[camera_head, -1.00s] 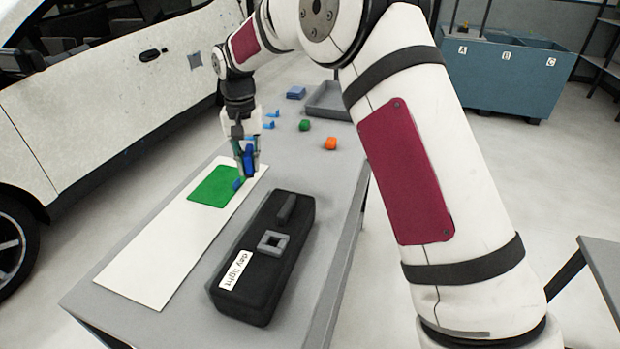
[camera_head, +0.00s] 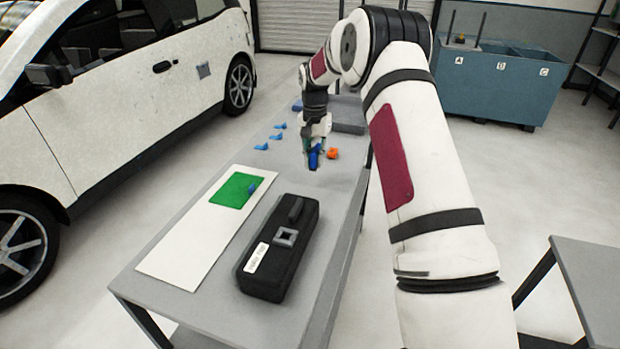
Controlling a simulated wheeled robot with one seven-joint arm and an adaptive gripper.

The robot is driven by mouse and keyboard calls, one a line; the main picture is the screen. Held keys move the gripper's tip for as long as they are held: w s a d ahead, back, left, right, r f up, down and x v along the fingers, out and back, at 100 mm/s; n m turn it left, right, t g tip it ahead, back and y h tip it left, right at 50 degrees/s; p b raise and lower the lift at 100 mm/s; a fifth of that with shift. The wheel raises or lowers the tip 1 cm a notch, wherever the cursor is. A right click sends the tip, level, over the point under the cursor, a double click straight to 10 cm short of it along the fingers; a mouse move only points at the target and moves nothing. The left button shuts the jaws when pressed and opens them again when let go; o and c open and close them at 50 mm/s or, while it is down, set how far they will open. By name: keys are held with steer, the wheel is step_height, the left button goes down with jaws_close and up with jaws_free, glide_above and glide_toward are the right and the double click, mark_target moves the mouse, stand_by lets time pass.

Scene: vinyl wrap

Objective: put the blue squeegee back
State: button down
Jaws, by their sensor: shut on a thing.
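My gripper (camera_head: 314,163) is shut on a blue squeegee (camera_head: 315,157), which hangs down between the fingers over the grey table (camera_head: 225,305), towards its far end. Whether its lower end touches the table, I cannot tell. A small blue piece (camera_head: 252,188) remains on the green sheet (camera_head: 232,191), which lies on a long white panel (camera_head: 183,255). Several small blue pieces lie left of my gripper, such as one near the table's left edge (camera_head: 262,147).
An orange block (camera_head: 333,153) lies just right of my gripper. A grey tray (camera_head: 348,127) is behind, partly hidden by my arm. A black box (camera_head: 280,250) with a white label stands at the front. A white car (camera_head: 120,110) stands left of the table.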

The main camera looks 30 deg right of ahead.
mark_target(314, 186)
steer(key=shift+f+p, duration=0.5)
steer(key=shift+f, duration=2.8)
steer(key=shift+f, duration=0.1)
steer(key=c, duration=1.5)
jaws_free()
steer(key=shift+c, duration=0.2)
